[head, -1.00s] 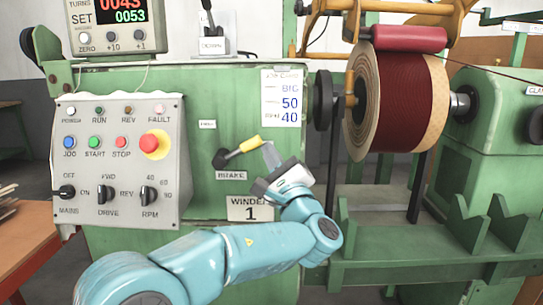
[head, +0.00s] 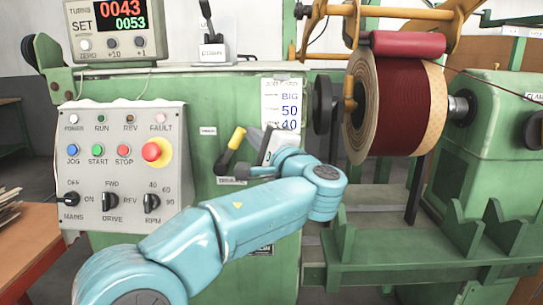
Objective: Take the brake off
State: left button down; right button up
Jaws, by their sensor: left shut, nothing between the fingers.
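The brake lever (head: 237,138) has a yellow grip on a black arm. It sticks out of the green cabinet front, tilted up and to the right from its black pivot. The BRAKE label (head: 231,181) is just below the pivot. My left gripper (head: 243,172) is shut and empty, close to the right of the lever's black arm and just above the label. I cannot tell whether it touches the lever. My left arm hides much of the cabinet below. My right gripper is not in view.
A grey control panel (head: 122,135) with buttons and knobs is on the left. The counter (head: 112,25) stands above it. A job card (head: 281,100) hangs right of the lever. The dark red wound coil (head: 400,100) is on the right.

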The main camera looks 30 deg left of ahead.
pick_arm(q)
jog(key=shift+s+a+r+n+g+h+p, duration=0.3)
jog(key=shift+s+a+r+n+h, duration=0.2)
jog(key=shift+a+n, duration=0.3)
jog(key=shift+s+a+r+n+g+h+p, duration=0.25)
jog(key=shift+s+a+r+n+h+p, duration=0.25)
jog(key=shift+a+n, duration=0.3)
jog(key=shift+s+a+r+n+g+h+p, duration=0.3)
jog(key=shift+s+a+r+n+h, duration=0.15)
jog(key=shift+a+r+n, duration=0.35)
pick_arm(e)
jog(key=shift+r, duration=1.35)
pick_arm(q)
jog(key=shift+f, duration=0.2)
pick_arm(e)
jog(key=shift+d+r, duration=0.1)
